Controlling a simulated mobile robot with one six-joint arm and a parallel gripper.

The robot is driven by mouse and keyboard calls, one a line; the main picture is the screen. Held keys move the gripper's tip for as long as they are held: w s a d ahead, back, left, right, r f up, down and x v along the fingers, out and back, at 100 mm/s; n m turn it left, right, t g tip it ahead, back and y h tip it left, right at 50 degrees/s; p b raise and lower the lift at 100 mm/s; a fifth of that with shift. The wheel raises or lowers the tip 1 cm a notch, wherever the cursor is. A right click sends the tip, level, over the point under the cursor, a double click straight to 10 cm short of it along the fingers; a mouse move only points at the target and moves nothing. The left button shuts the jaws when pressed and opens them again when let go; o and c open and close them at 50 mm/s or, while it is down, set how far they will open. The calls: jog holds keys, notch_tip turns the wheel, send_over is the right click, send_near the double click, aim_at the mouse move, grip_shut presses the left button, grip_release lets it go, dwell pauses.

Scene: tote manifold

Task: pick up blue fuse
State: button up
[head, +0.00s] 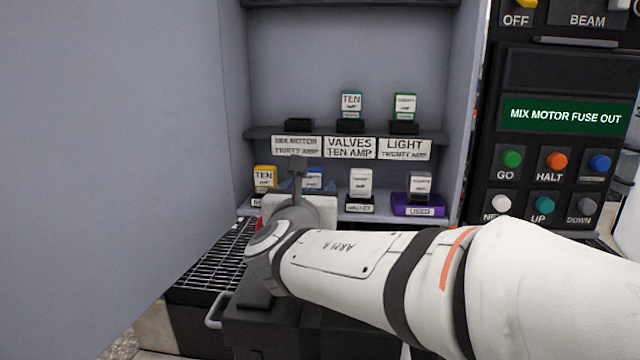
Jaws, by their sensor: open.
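The blue fuse (315,177) stands on the lower shelf of the cabinet. It is partly hidden behind my gripper and wrist, so its lower part and holder cannot be made out. My gripper (298,168) is open, its dark tip just left of the blue fuse in the picture. Whether the fuse is between the fingers or beyond them cannot be told.
A yellow fuse (265,177) stands left of my gripper. A white fuse (360,182) and a grey-topped fuse (420,184) in a purple tray (406,210) stand to the right. The upper shelf (440,137) holds two fuses and an empty-looking black socket (299,126). A grey panel (110,150) closes off the left.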

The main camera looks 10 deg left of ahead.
aim_at(312, 185)
jog(key=w, duration=0.4)
jog(key=shift+w+f+p, duration=0.15)
jog(key=shift+p, duration=0.25)
jog(key=c, duration=1.1)
